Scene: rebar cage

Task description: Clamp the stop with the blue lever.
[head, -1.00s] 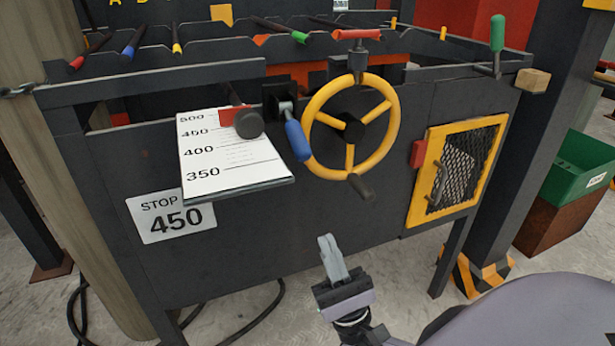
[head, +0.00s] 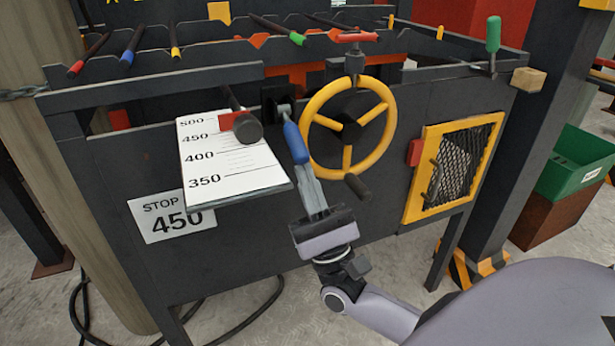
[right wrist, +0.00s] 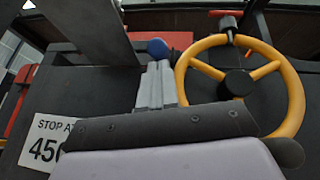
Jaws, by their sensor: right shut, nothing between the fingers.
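The blue lever (head: 295,142) hangs from its dark pivot on the front panel, left of the yellow handwheel, its handle pointing down. Its blue end also shows in the right wrist view (right wrist: 158,47). My left gripper is not in view.
The yellow handwheel (head: 386,126) with its dark crank handle (head: 357,187) is close on the right. A yellow-framed mesh door (head: 455,167) is further right. Colored-handled rods lie along the top.

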